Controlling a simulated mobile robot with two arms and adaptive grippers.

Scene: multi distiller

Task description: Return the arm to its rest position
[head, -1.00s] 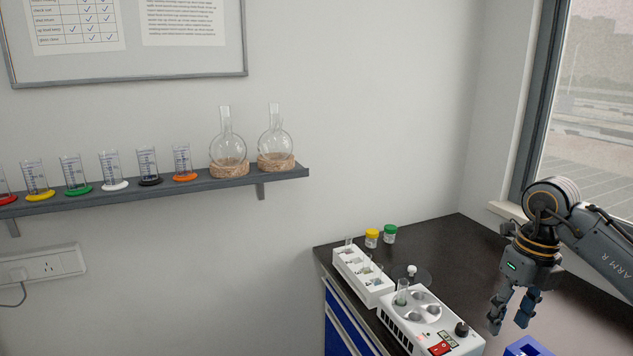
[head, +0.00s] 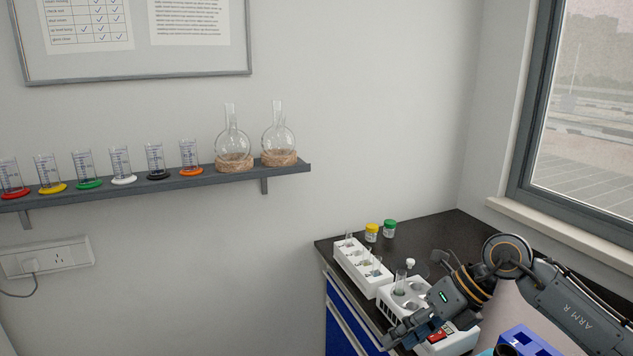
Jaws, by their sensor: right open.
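My right arm comes in from the right edge of the head view, over the dark bench. My left gripper is not in view.
A white tube rack (head: 361,268) stands behind the device on the bench (head: 440,233). A yellow-capped jar (head: 371,233) and a green-capped jar (head: 389,229) stand at the back. A blue holder (head: 527,341) is below the arm. A wall shelf (head: 215,182) carries flasks and cylinders.

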